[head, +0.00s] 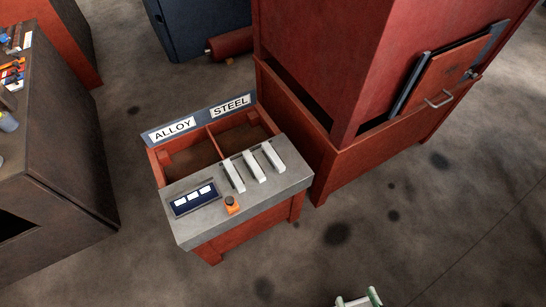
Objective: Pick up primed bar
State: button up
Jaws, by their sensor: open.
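Three pale, light-grey bars lie side by side on the grey top of a red stand, in the head view. They are the left bar (234,176), the middle bar (254,166) and the right bar (273,155). I cannot tell by looks which one is the primed bar. My gripper (357,300) shows only partly at the bottom edge, with pale green-white fingertips apart and nothing seen between them. It is well in front of and to the right of the stand, apart from the bars.
The stand (182,225) has two open bins behind its top, signed ALLOY (172,130) and STEEL (231,105). A dark blue panel (194,198) and an orange button (232,204) sit on the top. A large red machine (325,75) stands right behind. Floor in front is clear.

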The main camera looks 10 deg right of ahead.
aim_at(240, 187)
jog(key=i+j, duration=0.1)
jog(key=j, duration=0.3)
jog(key=i+j, duration=0.15)
jog(key=j, duration=0.25)
jog(key=i+j, duration=0.1)
jog(key=j, duration=0.3)
jog(key=i+j+z, duration=0.1)
jog(key=j, duration=0.3)
jog(key=i+j, duration=0.15)
jog(key=j, duration=0.25)
jog(key=i+j, duration=0.1)
jog(key=j, duration=0.3)
